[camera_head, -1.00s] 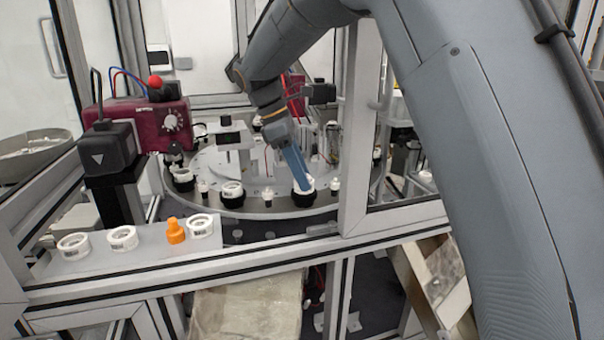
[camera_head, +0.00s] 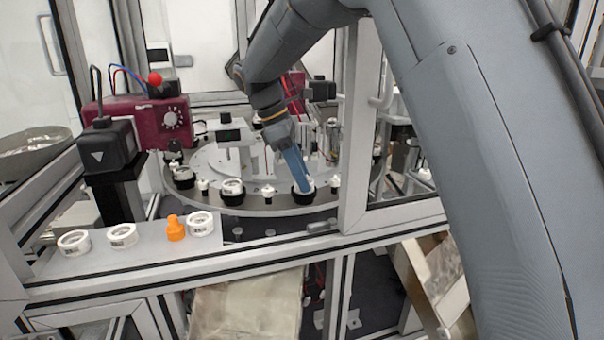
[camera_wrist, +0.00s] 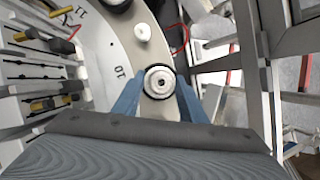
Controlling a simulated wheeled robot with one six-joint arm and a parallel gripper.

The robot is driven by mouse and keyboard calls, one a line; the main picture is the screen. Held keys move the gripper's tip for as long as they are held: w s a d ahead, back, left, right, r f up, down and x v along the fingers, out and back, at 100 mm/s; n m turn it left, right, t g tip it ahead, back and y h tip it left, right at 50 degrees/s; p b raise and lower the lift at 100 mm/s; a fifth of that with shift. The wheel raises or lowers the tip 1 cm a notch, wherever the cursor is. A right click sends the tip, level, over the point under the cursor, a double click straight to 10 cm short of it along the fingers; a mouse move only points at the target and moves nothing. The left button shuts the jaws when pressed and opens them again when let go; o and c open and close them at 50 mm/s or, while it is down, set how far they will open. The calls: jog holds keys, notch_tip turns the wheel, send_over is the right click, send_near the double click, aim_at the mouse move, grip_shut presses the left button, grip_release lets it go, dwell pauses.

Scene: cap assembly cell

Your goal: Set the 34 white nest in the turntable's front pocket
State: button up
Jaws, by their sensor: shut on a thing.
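The white nest (camera_wrist: 158,82) is between the blue fingers of my gripper (camera_wrist: 159,90) in the wrist view. It is a white ring with a dark rim around it. In the head view my gripper (camera_head: 303,186) points down, shut on this nest, at a black pocket (camera_head: 302,198) on the front edge of the turntable (camera_head: 268,207). The nest looks upright and in or just at the pocket; the fingers hide part of it. I cannot read its number.
White rings with labels (camera_head: 74,243), (camera_head: 123,236) and an orange piece (camera_head: 175,228) stand on a grey shelf (camera_head: 150,253). Another filled black pocket (camera_head: 232,191) is left of my gripper. A frame post (camera_head: 359,130) stands close on the right.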

jog(key=o, duration=1.1)
jog(key=shift+o, duration=0.2)
